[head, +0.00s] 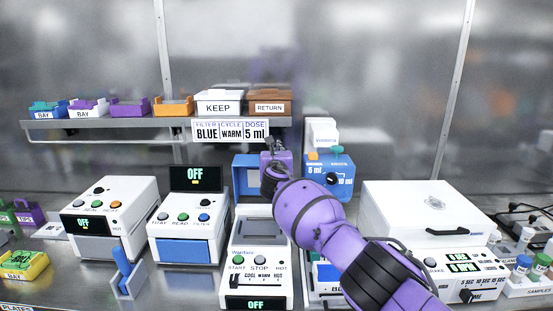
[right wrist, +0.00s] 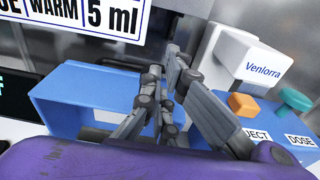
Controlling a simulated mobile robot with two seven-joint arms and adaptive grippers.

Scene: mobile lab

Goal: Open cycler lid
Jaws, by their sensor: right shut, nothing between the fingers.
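The cycler (head: 258,272) is a white unit at the front middle with START and STOP buttons, a COOL/WARM/HOT selector and a screen reading OFF. Its grey top (head: 262,226) is partly hidden by my right arm. A blue panel (head: 246,176) stands behind it and shows large in the right wrist view (right wrist: 75,105); I cannot tell whether it belongs to the cycler. My right gripper (head: 271,146) is shut and empty, beyond the cycler and above the blue panel. Its fingers (right wrist: 165,72) reach over the panel in the wrist view. My left gripper is out of view.
A blue dispenser (head: 342,180) with a white Venlorra bottle (head: 321,133) stands right of my gripper. A shelf (head: 110,124) with trays runs behind, bearing a BLUE/WARM/5 ml sign (head: 230,131). White units stand left (head: 186,226); a large lidded unit (head: 415,210) stands right.

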